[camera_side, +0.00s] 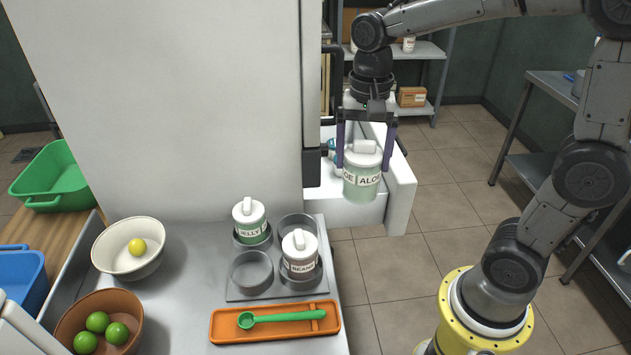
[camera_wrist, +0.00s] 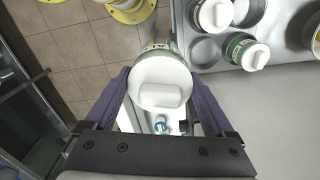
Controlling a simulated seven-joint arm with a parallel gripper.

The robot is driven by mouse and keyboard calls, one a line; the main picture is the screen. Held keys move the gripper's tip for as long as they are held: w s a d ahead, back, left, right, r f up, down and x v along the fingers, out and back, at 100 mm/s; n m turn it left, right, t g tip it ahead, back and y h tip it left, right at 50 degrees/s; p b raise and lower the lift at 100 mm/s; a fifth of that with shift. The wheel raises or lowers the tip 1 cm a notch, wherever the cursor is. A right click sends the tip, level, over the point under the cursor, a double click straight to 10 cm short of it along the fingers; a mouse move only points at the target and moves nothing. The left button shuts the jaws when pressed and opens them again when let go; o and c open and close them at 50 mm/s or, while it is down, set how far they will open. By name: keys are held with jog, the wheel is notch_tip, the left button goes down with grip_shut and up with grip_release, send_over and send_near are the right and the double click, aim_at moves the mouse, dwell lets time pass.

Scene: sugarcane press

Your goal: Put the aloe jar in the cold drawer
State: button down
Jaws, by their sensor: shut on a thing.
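The aloe jar (camera_side: 362,178) has a white knobbed lid, pale green contents and a label reading ALOE. My gripper (camera_side: 365,150) is shut on it and holds it upright in the air. In the wrist view the jar's white lid (camera_wrist: 160,82) sits between the purple fingers of my gripper (camera_wrist: 160,95). The white cold drawer (camera_side: 399,190) is pulled out from the tall white cabinet. In the side view the jar hangs in front of the drawer and hides part of it. A small blue-and-white item (camera_side: 331,147) shows inside the drawer.
A rack (camera_side: 276,291) on the steel counter holds the jelly jar (camera_side: 250,222) and the beans jar (camera_side: 299,254), with empty rings beside them. An orange tray (camera_side: 222,326) with a green spoon lies in front. The white cabinet (camera_side: 190,100) stands left of the drawer.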

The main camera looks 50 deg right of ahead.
jog(key=w+d+r+n, duration=0.3)
jog(key=d+r+n, duration=0.1)
jog(key=d+r, duration=0.3)
jog(key=w+d+r+n, duration=0.3)
jog(key=d+r, duration=0.4)
jog(key=w+d+f+m, duration=0.2)
jog(key=w+d+f, duration=0.2)
jog(key=w+d, duration=0.45)
jog(key=shift+w+d+f+m, duration=0.4)
jog(key=shift+f+m, duration=0.95)
jog(key=shift+f, duration=5.6)
jog(key=shift+w+d+f+m, duration=0.1)
jog(key=shift+w+f+m, duration=1)
jog(key=shift+f, duration=5.8)
jog(key=shift+w+d+f+m, duration=0.2)
jog(key=shift+f+m, duration=1.45)
jog(key=shift+f, duration=5.3)
jog(key=shift+f, duration=0.2)
grip_release()
